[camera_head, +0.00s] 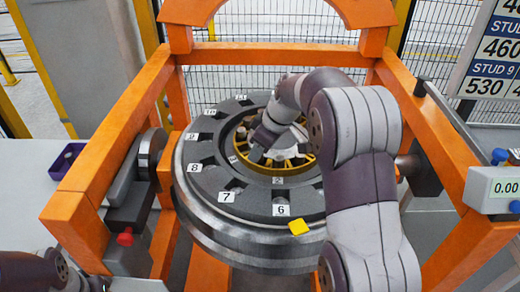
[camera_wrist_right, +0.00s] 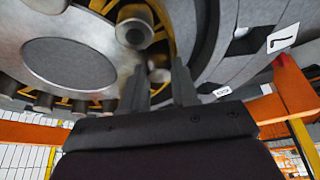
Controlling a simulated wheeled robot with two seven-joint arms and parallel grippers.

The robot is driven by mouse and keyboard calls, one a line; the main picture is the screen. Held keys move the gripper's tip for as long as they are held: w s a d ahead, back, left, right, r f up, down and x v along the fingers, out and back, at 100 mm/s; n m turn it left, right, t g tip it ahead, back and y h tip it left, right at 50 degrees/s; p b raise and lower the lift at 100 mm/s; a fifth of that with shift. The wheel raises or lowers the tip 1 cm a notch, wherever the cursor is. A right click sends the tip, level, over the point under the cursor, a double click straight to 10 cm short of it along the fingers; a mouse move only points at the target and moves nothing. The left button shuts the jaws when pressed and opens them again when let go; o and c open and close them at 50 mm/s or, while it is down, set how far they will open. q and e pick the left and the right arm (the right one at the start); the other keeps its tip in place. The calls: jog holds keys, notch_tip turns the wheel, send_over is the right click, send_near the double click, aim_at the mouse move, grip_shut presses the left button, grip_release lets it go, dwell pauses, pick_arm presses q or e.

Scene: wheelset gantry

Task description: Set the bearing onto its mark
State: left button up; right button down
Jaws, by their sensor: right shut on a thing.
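The bearing shows as a yellow spoked cage (camera_head: 287,168) with a pale centre, inside the dark numbered ring of the wheel in the head view. The right wrist view shows its grey centre disc (camera_wrist_right: 70,65), yellow cage and several stubby rollers or pegs around it. My right gripper (camera_head: 257,153) reaches down into the left part of the cage. In the wrist view its two fingers (camera_wrist_right: 159,88) stand on either side of a blurred peg-like part of the bearing; the exact contact is hard to see. My forearm hides the bearing's right side. A mark for the bearing cannot be made out clearly.
The dark ring (camera_head: 208,169) carries white number tags and lies on the steel wheel. A yellow tag (camera_head: 299,227) sits at its front rim. Orange gantry beams (camera_head: 110,130) stand left and right. A gauge box (camera_head: 492,190) and a stud board (camera_head: 492,60) are at right.

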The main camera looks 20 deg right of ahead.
jog(key=shift+d, duration=0.1)
jog(key=shift+r, duration=0.1)
dwell(0.4)
jog(key=c, duration=0.8)
grip_release()
jog(key=shift+s, duration=0.15)
jog(key=shift+c, duration=0.2)
jog(key=v, duration=0.3)
jog(key=shift+r+p, duration=0.4)
jog(key=shift+r, duration=0.05)
jog(key=p+v, duration=0.7)
jog(key=v, duration=0.1)
jog(key=shift+s+d+r, duration=0.2)
jog(key=shift+d+r, duration=0.1)
